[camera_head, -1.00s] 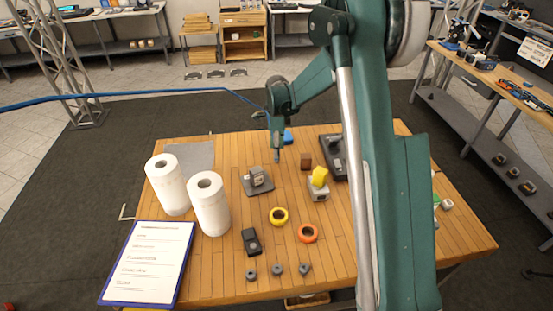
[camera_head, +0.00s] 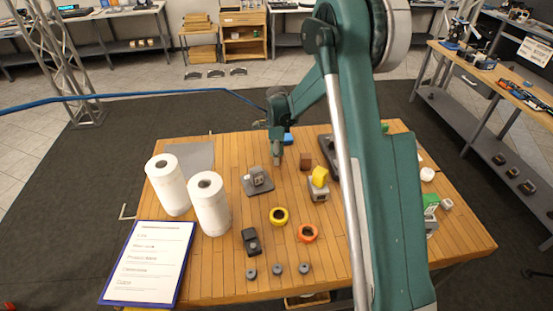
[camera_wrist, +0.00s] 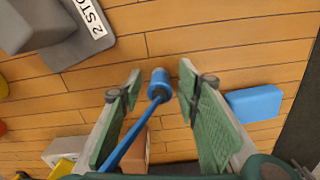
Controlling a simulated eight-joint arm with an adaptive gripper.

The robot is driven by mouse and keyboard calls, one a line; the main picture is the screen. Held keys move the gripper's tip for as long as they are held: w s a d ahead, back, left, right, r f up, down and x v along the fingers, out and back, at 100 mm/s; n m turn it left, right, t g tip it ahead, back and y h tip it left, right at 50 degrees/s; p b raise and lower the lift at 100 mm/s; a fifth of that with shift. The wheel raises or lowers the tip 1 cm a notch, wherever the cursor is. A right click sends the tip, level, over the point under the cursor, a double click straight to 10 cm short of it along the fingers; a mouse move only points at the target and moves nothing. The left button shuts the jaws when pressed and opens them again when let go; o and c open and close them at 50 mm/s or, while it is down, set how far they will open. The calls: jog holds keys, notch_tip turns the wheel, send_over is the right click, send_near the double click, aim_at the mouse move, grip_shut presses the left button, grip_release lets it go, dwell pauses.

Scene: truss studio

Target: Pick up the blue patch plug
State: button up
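The blue patch plug (camera_wrist: 158,84) shows in the wrist view as a short blue cylinder with a blue cable (camera_wrist: 133,132) running from it toward my wrist. It is between the two green-padded fingers of my gripper (camera_wrist: 160,70), with a visible gap on both sides. My gripper is open. In the head view my gripper (camera_head: 277,160) points down over the far middle of the wooden table (camera_head: 340,255). There the plug is too small or hidden to make out, and the blue cable (camera_head: 150,93) stretches from the left edge to near my gripper.
A blue block (camera_wrist: 253,103) lies right of the fingers in the wrist view. A grey stand (camera_head: 257,183), brown cube (camera_head: 305,160), yellow piece (camera_head: 320,176) and two tape rolls sit nearby. Paper towel rolls (camera_head: 208,205) and a clipboard (camera_head: 148,262) are at left.

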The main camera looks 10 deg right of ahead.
jog(key=shift+c, duration=0.5)
jog(key=c, duration=0.9)
jog(key=shift+r, duration=0.1)
jog(key=shift+r, duration=4.95)
